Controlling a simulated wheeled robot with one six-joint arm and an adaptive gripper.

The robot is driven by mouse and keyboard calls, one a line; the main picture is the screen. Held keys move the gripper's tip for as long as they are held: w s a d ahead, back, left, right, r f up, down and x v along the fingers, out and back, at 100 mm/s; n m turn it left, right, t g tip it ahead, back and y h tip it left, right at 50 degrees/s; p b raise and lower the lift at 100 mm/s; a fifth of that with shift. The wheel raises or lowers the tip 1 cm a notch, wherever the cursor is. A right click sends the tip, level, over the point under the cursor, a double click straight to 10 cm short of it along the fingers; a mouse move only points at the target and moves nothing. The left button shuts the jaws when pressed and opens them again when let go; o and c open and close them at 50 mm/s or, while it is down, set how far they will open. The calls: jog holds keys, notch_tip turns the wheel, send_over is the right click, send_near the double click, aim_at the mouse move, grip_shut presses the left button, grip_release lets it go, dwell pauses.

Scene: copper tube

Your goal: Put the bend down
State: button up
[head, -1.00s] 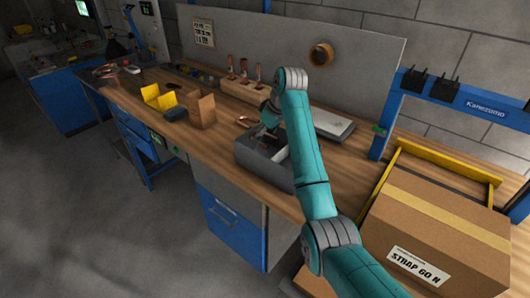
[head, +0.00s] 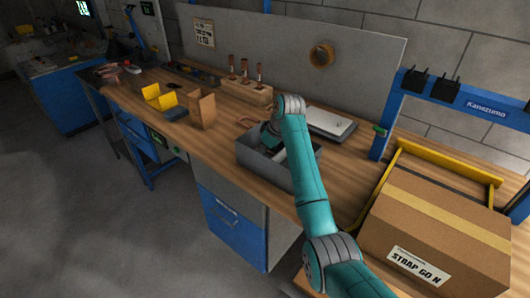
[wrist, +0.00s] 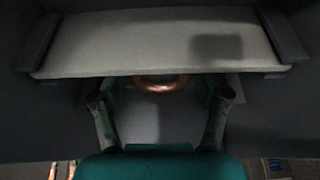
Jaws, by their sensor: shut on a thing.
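The copper bend (wrist: 160,87) shows in the wrist view as a short curved copper piece between my fingers, partly hidden under a pale panel. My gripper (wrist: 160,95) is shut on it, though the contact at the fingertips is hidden. In the head view my gripper (head: 270,138) reaches down into the open grey bin (head: 260,168) on the bench. The bend cannot be made out there, behind the bin wall and my arm. Whether the bend touches the bin floor cannot be told.
A pale panel (wrist: 155,42) spans the bin in the wrist view, close to my fingers. A cardboard holder (head: 202,109), yellow bins (head: 158,97) and a wooden block with copper-topped pieces (head: 246,91) stand nearby. A large carton (head: 435,225) is at right.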

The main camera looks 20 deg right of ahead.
jog(key=o, duration=0.9)
jog(key=v, duration=1.2)
jog(key=shift+r, duration=0.15)
jog(key=shift+w, duration=0.1)
